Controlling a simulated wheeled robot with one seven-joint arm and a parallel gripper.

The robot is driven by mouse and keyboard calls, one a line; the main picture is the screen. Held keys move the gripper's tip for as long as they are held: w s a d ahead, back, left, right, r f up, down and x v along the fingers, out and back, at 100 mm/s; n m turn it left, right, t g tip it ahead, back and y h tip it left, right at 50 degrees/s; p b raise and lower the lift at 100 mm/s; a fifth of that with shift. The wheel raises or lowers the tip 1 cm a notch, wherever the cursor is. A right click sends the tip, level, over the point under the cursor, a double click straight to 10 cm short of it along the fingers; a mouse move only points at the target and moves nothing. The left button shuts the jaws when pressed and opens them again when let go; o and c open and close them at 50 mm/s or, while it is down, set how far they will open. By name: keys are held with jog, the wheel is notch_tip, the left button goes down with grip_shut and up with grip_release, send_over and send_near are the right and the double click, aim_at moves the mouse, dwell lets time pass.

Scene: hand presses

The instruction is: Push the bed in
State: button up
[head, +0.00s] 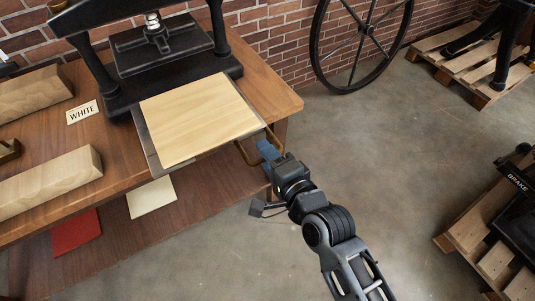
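The bed (147,145) is a flat dark plate that sticks out from a black hand press (106,78) toward the front edge of the table. A pale wooden board or sheet (200,117) lies on the bed. A brass-coloured handle (246,152) shows at the bed's front right corner. My gripper (264,147) is at this handle, with its bluish fingers close to it. The fingers overlap in the view, so their opening and any grip on the handle cannot be made out. The press's platen (165,49) hangs above the back of the bed.
The wooden table (270,93) carries wooden blocks (48,182) and a "WHITE" label (82,112) at left. A lower shelf (110,250) holds red and cream sheets. A large spoked wheel (362,40) and pallets (480,235) stand right. The floor between is clear.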

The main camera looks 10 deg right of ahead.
jog(key=shift+c, duration=0.5)
grip_shut()
